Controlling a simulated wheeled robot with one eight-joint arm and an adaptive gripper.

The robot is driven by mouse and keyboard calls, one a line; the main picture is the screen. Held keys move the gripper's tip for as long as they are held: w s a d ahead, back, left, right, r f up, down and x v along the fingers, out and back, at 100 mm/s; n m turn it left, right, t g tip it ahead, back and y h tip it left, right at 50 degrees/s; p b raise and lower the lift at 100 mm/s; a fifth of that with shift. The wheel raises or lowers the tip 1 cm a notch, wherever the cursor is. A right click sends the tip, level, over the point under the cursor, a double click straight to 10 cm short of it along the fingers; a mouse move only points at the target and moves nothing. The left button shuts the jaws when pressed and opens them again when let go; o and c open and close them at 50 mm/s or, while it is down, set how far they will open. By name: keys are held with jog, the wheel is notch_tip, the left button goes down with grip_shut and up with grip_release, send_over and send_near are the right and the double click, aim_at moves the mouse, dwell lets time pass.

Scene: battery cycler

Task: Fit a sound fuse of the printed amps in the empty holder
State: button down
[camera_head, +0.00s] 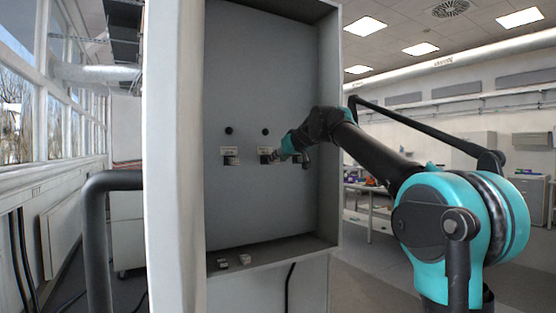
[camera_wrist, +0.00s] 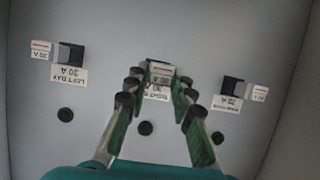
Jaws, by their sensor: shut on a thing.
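My gripper (camera_head: 280,156) is at the back panel of the open cabinet, at the middle of a row of holders. In the wrist view, its fingers (camera_wrist: 159,80) are shut on a small white fuse (camera_wrist: 161,69) with a red stripe. The fuse is at the middle holder, whose dark body is mostly hidden. I cannot tell how far it is seated. The middle label (camera_wrist: 156,92) is partly covered and its amps are unclear. A side holder (camera_wrist: 70,54) and another side holder (camera_wrist: 233,85) each have a white striped block beside them.
Two small light pieces (camera_head: 245,259) (camera_head: 222,263) lie on the cabinet floor. Cabinet walls (camera_head: 329,130) stand close on both sides. Dark round knobs (camera_wrist: 65,115) (camera_wrist: 146,128) (camera_wrist: 217,137) sit in a row on the panel near the holders.

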jog(key=shift+w+a, duration=0.8)
jog(key=shift+w, duration=0.35)
dwell(1.9)
jog(key=c, duration=1.2)
grip_release()
jog(key=shift+s+d, duration=0.1)
jog(key=v, duration=1.2)
jog(key=s+d+f+m+g+h, duration=0.1)
jog(key=s+d+f, duration=0.15)
jog(key=f, duration=0.85)
jog(key=s+d+f+m+g+h, duration=0.1)
jog(key=s+d+f, duration=0.15)
jog(key=f, duration=0.95)
jog(key=s+d+f+g+h, duration=0.15)
jog(key=d+f, duration=0.25)
jog(key=f, duration=0.7)
jog(key=s+d+f+m+g+h, duration=0.1)
jog(key=s+d+f, duration=0.3)
jog(key=s+f, duration=0.5)
jog(key=s+d+f+m+g+h, duration=0.1)
jog(key=s+d+f, duration=0.3)
jog(key=s+f, duration=0.5)
jog(key=s+d+f+m+g+h, duration=0.1)
jog(key=s+d+f, duration=0.3)
jog(key=s+f, duration=0.5)
notch_tip(320, 180, down, 4)
jog(key=shift+d+r+m+g+h, duration=0.1)
jog(key=shift+m+g+h, duration=0.15)
jog(key=shift+m+h, duration=0.5)
